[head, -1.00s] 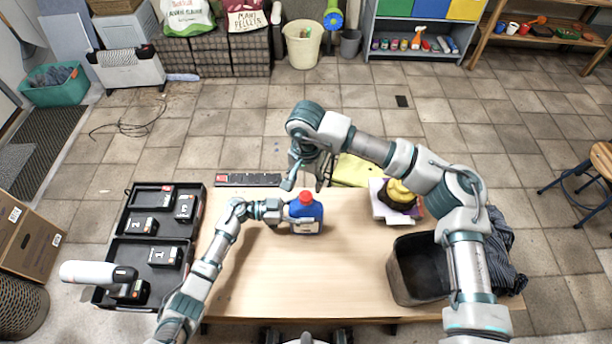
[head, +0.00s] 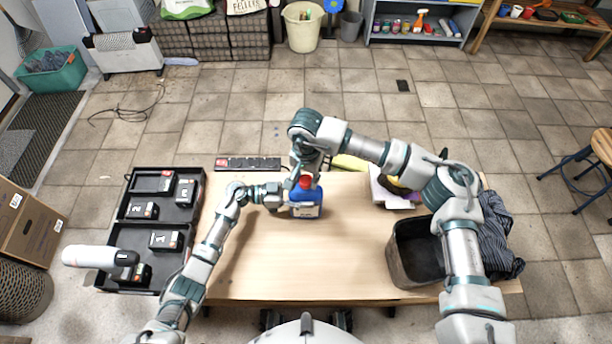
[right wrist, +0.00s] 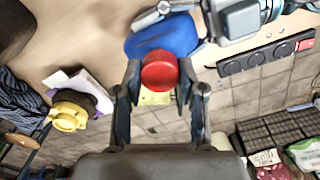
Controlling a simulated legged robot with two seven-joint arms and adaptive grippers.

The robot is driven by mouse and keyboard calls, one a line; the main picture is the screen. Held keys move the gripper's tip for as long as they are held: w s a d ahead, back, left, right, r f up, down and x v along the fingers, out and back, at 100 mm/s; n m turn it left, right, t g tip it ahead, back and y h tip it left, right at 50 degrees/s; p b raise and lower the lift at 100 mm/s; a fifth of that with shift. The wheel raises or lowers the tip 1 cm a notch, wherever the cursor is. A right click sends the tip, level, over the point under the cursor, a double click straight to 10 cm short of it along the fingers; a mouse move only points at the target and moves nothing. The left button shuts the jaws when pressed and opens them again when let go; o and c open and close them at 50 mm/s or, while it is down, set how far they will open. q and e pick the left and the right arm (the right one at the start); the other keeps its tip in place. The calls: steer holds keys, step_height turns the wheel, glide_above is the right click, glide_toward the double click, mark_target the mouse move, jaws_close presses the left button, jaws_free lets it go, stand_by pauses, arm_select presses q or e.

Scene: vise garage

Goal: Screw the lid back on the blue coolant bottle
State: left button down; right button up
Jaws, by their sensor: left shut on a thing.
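The blue coolant bottle (head: 307,203) stands upright near the far edge of the table, with a pale label on its front. The red lid (head: 305,182) is at its top; whether it is threaded on cannot be told. My left gripper (head: 284,197) is shut on the bottle from the left. My right gripper (head: 307,171) is over the bottle, pointing down. In the right wrist view, the red lid (right wrist: 160,71) lies between the two open fingers of my right gripper (right wrist: 160,78), with the blue bottle (right wrist: 163,36) behind it. Finger contact with the lid is unclear.
The wooden table (head: 270,265) is clear in front of the bottle. A dark bin (head: 413,255) and striped cloth (head: 492,235) are at the right. A yellow object (right wrist: 69,117) lies on papers. An open black case (head: 150,238) holds several boxed items beside the table's left end.

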jaws_close()
steer(key=m, duration=2.2)
steer(key=shift+a, duration=0.1)
steer(key=m, duration=0.5)
steer(key=shift+m, duration=0.4)
steer(key=o, duration=1)
jaws_free()
